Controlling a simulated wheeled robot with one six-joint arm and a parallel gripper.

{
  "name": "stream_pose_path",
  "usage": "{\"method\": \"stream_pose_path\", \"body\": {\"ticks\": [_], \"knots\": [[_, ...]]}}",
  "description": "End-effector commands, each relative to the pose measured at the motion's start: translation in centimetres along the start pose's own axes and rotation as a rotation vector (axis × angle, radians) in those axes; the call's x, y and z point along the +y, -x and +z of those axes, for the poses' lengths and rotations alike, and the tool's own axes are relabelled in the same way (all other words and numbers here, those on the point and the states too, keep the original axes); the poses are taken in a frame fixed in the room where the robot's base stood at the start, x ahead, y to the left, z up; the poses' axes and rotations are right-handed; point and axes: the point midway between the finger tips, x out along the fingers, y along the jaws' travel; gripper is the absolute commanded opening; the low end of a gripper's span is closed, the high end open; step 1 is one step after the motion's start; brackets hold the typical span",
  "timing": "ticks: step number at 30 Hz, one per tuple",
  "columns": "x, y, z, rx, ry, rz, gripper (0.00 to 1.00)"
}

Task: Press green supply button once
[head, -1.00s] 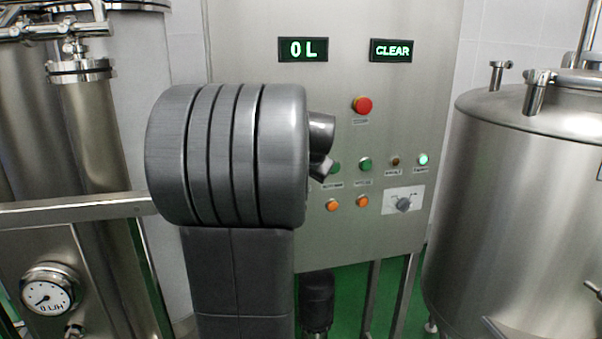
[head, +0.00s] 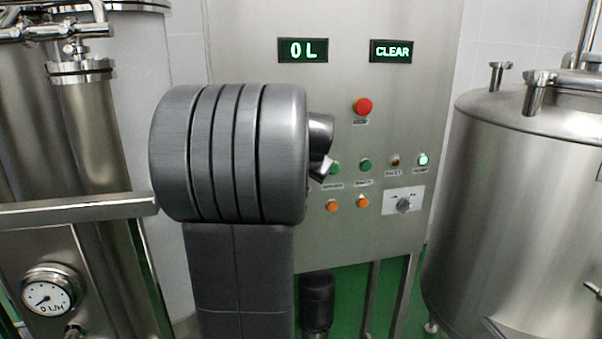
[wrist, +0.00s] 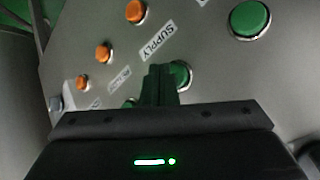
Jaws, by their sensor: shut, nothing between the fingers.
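The green supply button (wrist: 184,76) is on the steel control panel in the wrist view, beside the label reading SUPPLY (wrist: 158,40). It is partly hidden behind my gripper's dark fingers. In the head view the green button (head: 336,167) shows just right of my gripper's tip. My gripper (wrist: 160,72) is shut and empty, its fingertips in front of or at the button's edge. I cannot tell whether they touch it. My arm hides most of the gripper in the head view.
A red button (head: 362,106), a knob (head: 403,204), and displays reading 0 L (head: 303,50) and CLEAR (head: 391,51) are there too. A steel tank (head: 530,200) stands right.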

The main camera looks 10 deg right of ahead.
Motion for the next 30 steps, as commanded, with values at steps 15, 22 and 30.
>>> {"method": "stream_pose_path", "body": {"ticks": [15, 22, 30], "knots": [[-0.23, -0.26, -0.22, 0.000, 0.000, 0.000, 0.00], [-0.37, -0.42, -0.36, 0.000, 0.000, 0.000, 0.00], [-0.54, -0.65, -0.53, 0.000, 0.000, 0.000, 0.00]]}}
